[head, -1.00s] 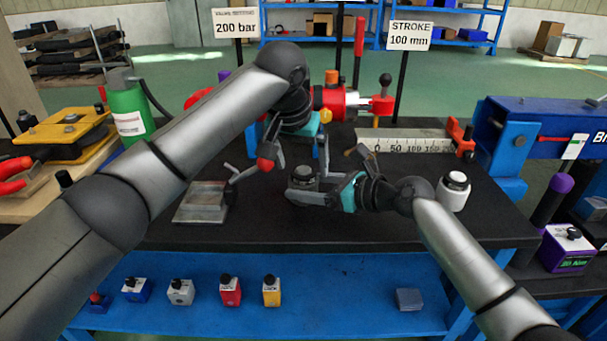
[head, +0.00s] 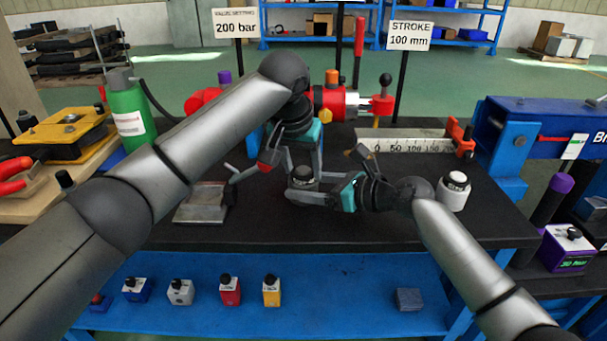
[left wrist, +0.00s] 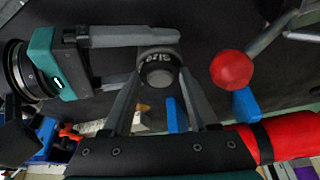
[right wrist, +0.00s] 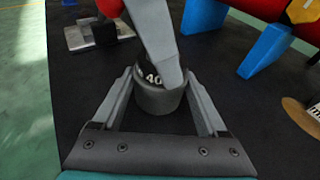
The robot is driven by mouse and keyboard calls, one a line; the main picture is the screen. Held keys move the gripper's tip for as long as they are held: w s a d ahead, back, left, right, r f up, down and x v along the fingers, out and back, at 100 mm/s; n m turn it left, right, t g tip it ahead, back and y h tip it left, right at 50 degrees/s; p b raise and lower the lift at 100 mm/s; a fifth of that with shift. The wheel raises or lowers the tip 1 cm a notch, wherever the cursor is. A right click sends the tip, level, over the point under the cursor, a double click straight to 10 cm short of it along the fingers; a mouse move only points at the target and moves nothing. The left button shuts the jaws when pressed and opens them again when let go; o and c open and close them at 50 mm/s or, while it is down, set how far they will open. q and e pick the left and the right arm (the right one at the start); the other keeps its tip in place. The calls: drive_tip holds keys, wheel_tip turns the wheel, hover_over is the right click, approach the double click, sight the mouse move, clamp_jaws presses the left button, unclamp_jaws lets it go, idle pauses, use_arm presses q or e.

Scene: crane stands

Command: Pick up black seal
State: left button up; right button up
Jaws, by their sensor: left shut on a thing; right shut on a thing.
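A small dark grey round piece stands upright on the black bench top, with a white label and a black round top that I take for the black seal (left wrist: 160,76). It also shows in the head view (head: 303,172), between my grippers. My right gripper (right wrist: 158,88) is shut around its grey lower body from the right side. My left gripper (left wrist: 159,62) comes down from above and is shut on its upper part. In the right wrist view a left finger covers part of the top. I cannot tell whether the black top is separate from the body.
A grey metal block with a red-knobbed lever (head: 200,204) stands left of the piece. A white cylinder (head: 453,194) stands to the right. A red cylinder assembly (head: 330,98) and a scale (head: 400,145) are behind. Several small blocks sit on the blue lower shelf (head: 330,300).

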use_arm(q)
drive_tip(key=shift+c, duration=1.4)
drive_tip(key=shift+r, duration=0.15)
wheel_tip(320, 180, up, 10)
use_arm(e)
drive_tip(key=o, duration=1.2)
drive_tip(key=shift+c, duration=0.2)
drive_tip(key=shift+d, duration=0.1)
